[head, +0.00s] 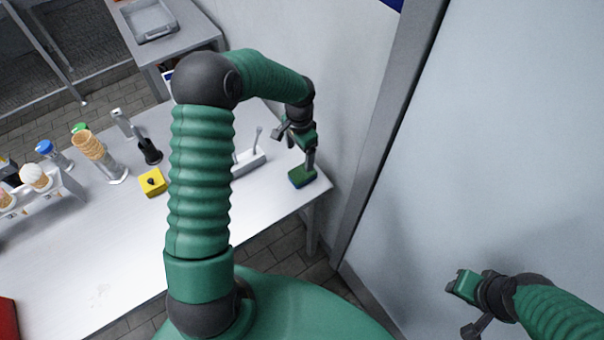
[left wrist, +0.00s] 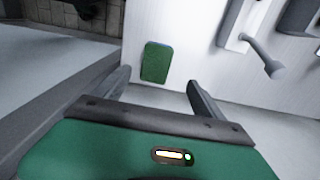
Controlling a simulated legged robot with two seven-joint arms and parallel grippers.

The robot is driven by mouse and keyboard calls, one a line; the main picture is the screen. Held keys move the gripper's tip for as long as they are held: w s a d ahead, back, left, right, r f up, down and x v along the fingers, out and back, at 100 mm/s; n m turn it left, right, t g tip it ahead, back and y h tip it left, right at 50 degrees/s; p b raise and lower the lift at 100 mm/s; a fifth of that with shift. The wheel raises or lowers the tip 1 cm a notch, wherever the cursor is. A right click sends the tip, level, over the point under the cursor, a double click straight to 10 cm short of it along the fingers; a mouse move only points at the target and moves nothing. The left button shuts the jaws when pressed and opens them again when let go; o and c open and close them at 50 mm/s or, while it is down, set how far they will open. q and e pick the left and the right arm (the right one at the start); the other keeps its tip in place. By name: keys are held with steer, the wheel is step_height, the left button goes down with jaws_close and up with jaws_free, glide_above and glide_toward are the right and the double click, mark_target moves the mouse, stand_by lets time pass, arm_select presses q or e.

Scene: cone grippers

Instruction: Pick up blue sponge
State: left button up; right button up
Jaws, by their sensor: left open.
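The sponge (head: 302,177) lies flat near the right edge of the white table, with a green top and a blue side. In the left wrist view its green face (left wrist: 156,62) shows beyond the fingertips, roughly midway between them. My left gripper (head: 296,147) is open and empty, just above and behind the sponge in the head view. Its two spread fingers also show in the left wrist view (left wrist: 160,86). My right gripper (head: 468,306) is at the lower right, away from the table; its finger opening is unclear.
A white holder (head: 248,163) with a utensil stands left of the sponge. A yellow block (head: 152,183), a stack of cones (head: 90,146) and a cone rack (head: 45,190) are farther left. A wall and a grey panel (head: 480,130) stand close on the right.

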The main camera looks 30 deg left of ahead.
arm_select(q)
glide_above(303, 172)
steer(key=f, duration=0.5)
steer(key=shift+a+f, duration=0.1)
steer(key=shift+a, duration=0.25)
steer(key=f, duration=0.3)
steer(key=f+p, duration=0.1)
steer(key=shift+d+f, duration=0.25)
steer(key=shift+f, duration=0.5)
steer(key=shift+r, duration=0.1)
steer(key=c, duration=1.5)
steer(key=shift+r+b, duration=0.4)
steer(key=shift+r, duration=1.4)
steer(key=shift+c, duration=0.2)
steer(key=s+d+b, duration=0.1)
steer(key=s+d, duration=0.3)
steer(key=s, duration=0.3)
steer(key=s+d+r+b, duration=0.1)
steer(key=s+d, duration=0.3)
steer(key=s, duration=0.2)
steer(key=shift+s+d+r, duration=0.15)
steer(key=shift+s+r, duration=0.05)
steer(key=shift+s, duration=0.2)
